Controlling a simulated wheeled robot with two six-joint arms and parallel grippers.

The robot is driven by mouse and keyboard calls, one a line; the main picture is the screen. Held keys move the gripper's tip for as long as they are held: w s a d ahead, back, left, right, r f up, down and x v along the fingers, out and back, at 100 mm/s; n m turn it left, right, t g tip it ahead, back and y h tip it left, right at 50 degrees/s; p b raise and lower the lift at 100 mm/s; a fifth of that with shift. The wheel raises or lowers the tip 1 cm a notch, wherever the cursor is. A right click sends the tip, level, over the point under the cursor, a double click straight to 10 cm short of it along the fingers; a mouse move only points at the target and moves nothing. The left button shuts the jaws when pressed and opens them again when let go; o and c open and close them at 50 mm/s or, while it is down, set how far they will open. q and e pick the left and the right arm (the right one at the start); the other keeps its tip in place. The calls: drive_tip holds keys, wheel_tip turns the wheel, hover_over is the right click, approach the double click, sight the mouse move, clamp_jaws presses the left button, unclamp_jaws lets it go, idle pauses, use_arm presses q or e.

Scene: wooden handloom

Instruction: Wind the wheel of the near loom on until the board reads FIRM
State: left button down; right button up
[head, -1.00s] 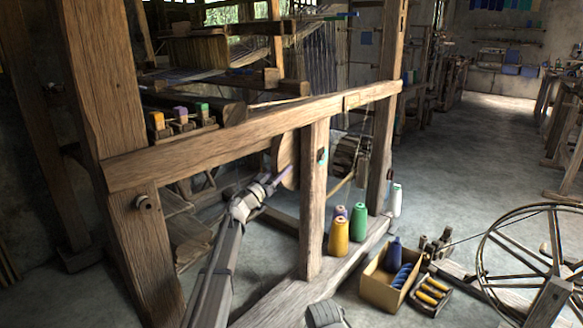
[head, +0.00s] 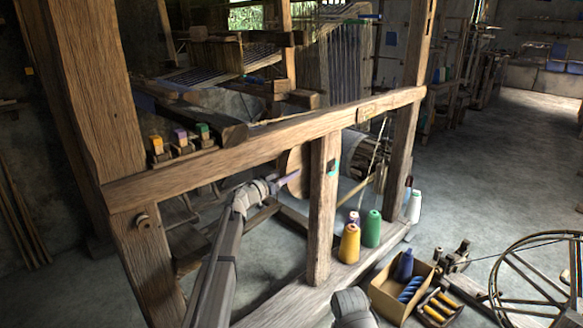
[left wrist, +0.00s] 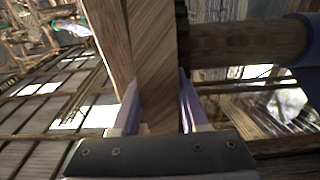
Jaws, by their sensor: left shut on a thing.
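The near loom (head: 250,152) is a heavy timber frame filling the left and middle of the head view. Its wheel (head: 294,162) looks like a pale wooden disc behind the front rail, partly hidden by a post. My left gripper (head: 291,179) is at the wheel's lower left edge. In the left wrist view its purple fingers (left wrist: 158,110) are shut on a flat wooden piece (left wrist: 150,60), seemingly part of the wheel. A small paler plaque (head: 370,111) sits on the front rail; I cannot read any word on it. My right gripper is not in view.
Yellow (head: 349,243), green (head: 372,229) and white (head: 414,206) cones stand on the loom's base beam. A carton of blue spools (head: 388,298) and a spinning wheel (head: 540,285) are on the floor at right. The post (head: 321,215) stands close beside my left gripper.

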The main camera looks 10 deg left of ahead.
use_arm(q)
drive_tip(key=shift+r, duration=0.1)
drive_tip(key=shift+c, duration=2.1)
unclamp_jaws()
drive_tip(key=shift+w, duration=0.1)
